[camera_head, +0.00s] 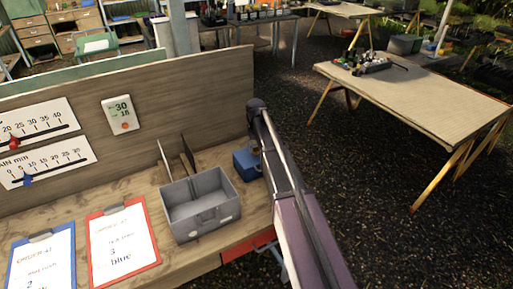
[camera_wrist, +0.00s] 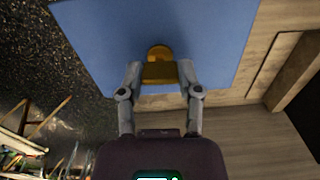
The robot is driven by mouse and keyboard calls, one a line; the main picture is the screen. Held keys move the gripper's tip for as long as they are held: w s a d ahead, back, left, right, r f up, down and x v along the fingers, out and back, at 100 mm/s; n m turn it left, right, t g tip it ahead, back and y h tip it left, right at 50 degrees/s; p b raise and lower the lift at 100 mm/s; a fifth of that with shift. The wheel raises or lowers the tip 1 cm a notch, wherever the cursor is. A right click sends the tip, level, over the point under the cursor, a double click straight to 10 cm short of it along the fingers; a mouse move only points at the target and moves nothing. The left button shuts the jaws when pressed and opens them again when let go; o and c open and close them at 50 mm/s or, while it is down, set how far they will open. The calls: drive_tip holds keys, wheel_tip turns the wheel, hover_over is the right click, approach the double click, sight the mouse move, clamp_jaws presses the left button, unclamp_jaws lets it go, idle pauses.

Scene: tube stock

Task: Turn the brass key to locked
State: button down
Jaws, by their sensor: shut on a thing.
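The brass key (camera_wrist: 160,72) shows in the wrist view, with its bow between my fingertips and its upper end at a round brass part on the blue box (camera_wrist: 95,40). My gripper (camera_wrist: 160,82) is shut on the key. Which way the key is turned relative to locked cannot be told. In the head view the blue box (camera_head: 246,165) stands on the bench beside my arm. There my gripper and the key are mostly hidden behind my arm.
A grey open bin (camera_head: 200,212) stands left of the blue box, with upright dividers behind it. A red clipboard (camera_head: 124,243) and a blue clipboard (camera_head: 42,262) lie on the bench further left. A wooden back panel (camera_head: 190,85) rises behind. A separate table (camera_head: 420,100) stands to the right.

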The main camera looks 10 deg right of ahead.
drive_tip(key=shift+n, duration=0.5)
drive_tip(key=shift+c, duration=1.4)
unclamp_jaws()
drive_tip(key=s+m, duration=0.3)
drive_tip(key=s, duration=2.6)
drive_tip(key=shift+m, duration=0.4)
drive_tip(key=shift+s+d, duration=0.1)
